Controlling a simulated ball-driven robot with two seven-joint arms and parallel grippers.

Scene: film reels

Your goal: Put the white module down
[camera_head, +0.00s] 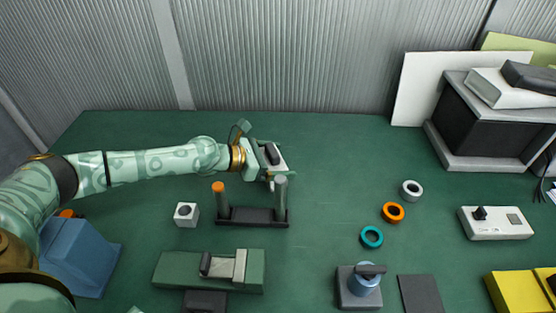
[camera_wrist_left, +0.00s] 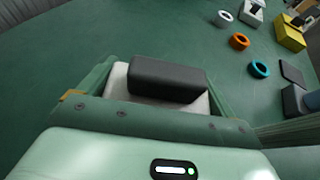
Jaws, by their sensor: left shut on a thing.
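My left gripper (camera_head: 274,162) reaches in from the left over the back middle of the green table. It is shut on the white module (camera_head: 280,168), a pale block with a dark grip piece on top. In the left wrist view the white module (camera_wrist_left: 119,86) sits between the two green fingers (camera_wrist_left: 160,95), with its dark block upward. The fingers hide its sides, and its underside is hidden, so I cannot tell whether it touches the table. My right gripper is not in view.
A dark stand (camera_head: 252,216) with two upright posts is just in front of the gripper. A small white cube (camera_head: 186,215) is left of it. Grey, orange (camera_head: 393,212) and teal rings lie to the right. A white control box (camera_head: 495,223) is farther right. The back middle table is clear.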

